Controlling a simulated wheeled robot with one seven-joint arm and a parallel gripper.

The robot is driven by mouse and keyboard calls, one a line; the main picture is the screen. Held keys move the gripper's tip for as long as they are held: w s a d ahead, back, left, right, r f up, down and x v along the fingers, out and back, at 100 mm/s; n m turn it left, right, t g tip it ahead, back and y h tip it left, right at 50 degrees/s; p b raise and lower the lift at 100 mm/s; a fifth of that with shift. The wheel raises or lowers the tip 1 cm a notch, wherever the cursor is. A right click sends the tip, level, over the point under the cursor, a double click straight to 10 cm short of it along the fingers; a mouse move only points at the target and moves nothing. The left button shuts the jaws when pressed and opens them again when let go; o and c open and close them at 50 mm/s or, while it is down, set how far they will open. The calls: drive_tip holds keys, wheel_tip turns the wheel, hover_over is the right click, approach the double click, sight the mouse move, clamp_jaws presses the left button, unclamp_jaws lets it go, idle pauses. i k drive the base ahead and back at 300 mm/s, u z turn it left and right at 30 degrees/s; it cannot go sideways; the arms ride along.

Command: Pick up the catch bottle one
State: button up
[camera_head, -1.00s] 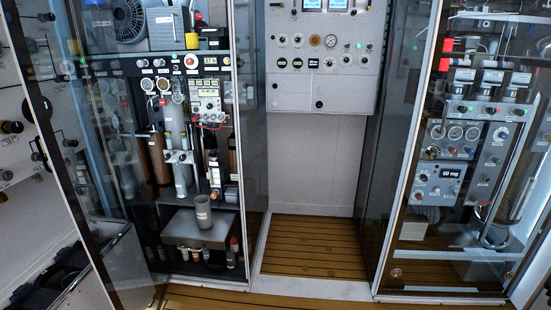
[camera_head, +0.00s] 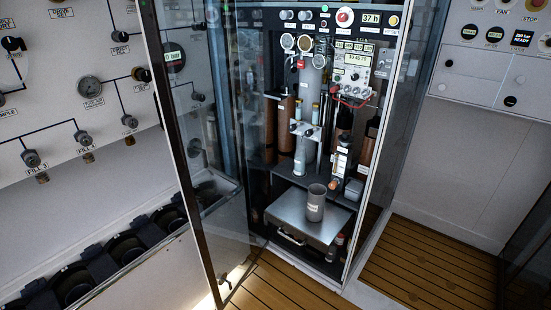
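A grey open-topped cylinder with a pale label (camera_head: 316,205) stands upright on a flat metal tray (camera_head: 290,213) low in the cabinet. Its label is too small to read, so I cannot tell if it is the catch bottle one. Small dark bottles with a reddish cap (camera_head: 337,243) stand below the tray at its right, partly hidden by the tray and the cabinet frame. My gripper is not in view.
A glass panel (camera_head: 187,130) stands at the cabinet's left, and its right frame post (camera_head: 376,180) bounds the opening. A gauge panel (camera_head: 90,88) and a rack with round dark openings (camera_head: 130,248) lie left. Slatted floor (camera_head: 420,270) is clear at right.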

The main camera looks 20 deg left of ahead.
sight(300, 155)
drive_tip(key=u, duration=0.5)
drive_tip(key=i, duration=1.65)
drive_tip(key=u, duration=0.4)
